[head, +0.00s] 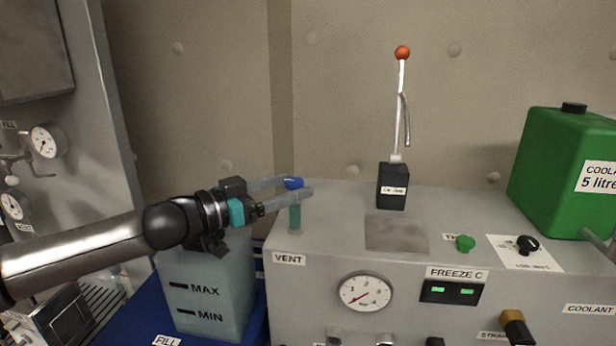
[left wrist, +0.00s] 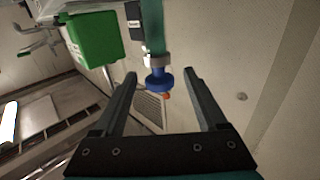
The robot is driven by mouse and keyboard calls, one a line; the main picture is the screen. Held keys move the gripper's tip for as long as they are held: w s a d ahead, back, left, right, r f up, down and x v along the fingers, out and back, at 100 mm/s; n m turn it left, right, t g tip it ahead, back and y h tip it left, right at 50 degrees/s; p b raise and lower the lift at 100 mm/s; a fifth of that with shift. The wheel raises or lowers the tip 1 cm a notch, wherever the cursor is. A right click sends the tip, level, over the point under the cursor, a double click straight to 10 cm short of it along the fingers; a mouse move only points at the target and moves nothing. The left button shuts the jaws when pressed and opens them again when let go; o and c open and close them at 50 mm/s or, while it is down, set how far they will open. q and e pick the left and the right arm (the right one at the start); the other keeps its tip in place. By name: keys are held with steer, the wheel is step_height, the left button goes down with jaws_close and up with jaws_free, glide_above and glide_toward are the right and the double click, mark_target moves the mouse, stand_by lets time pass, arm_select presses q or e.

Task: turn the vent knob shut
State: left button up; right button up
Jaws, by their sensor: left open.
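The vent knob (head: 293,183) is blue and sits on top of a short teal pipe (head: 295,217) above the VENT label. My left gripper (head: 296,187) reaches in from the left with its fingers either side of the knob. In the left wrist view the blue knob (left wrist: 159,80) shows between the two spread fingertips (left wrist: 160,75), with a gap on each side. The gripper is open and does not visibly touch the knob. My right gripper is not in view.
A lever with an orange ball (head: 402,52) stands behind on the machine top. A green coolant can (head: 566,160) is at the right. A translucent tank marked MAX and MIN (head: 205,285) stands below my left forearm. A gauge (head: 365,292) is on the front panel.

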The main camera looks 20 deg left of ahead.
arm_select(q)
steer(key=shift+p+x, duration=0.6)
steer(key=shift+x, duration=0.4)
steer(key=shift+p+x, duration=0.55)
steer(key=shift+x, duration=0.7)
jaws_close()
